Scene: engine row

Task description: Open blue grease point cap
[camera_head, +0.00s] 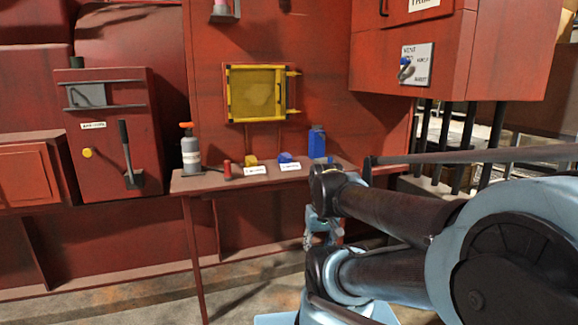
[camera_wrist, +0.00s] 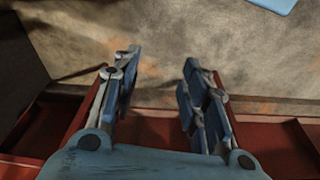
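A small blue cap-like piece (camera_head: 285,158) sits on the red shelf (camera_head: 205,183) behind a white label, in the head view. I take it for the blue grease point cap; it is too small to tell whether it is open or shut. My gripper (camera_head: 322,238) hangs below and to the right of it, partly hidden by my arm. In the wrist view my gripper (camera_wrist: 162,58) is open, with nothing between its fingers. It faces the floor, and the blue cap is not in that view.
A yellow piece (camera_head: 251,160), a small red cylinder (camera_head: 227,170) and a grey bottle (camera_head: 190,155) stand left of the blue cap. A blue container (camera_head: 317,143) stands right of it. A yellow-framed hatch (camera_head: 255,93) is above. A lever (camera_head: 128,155) is left.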

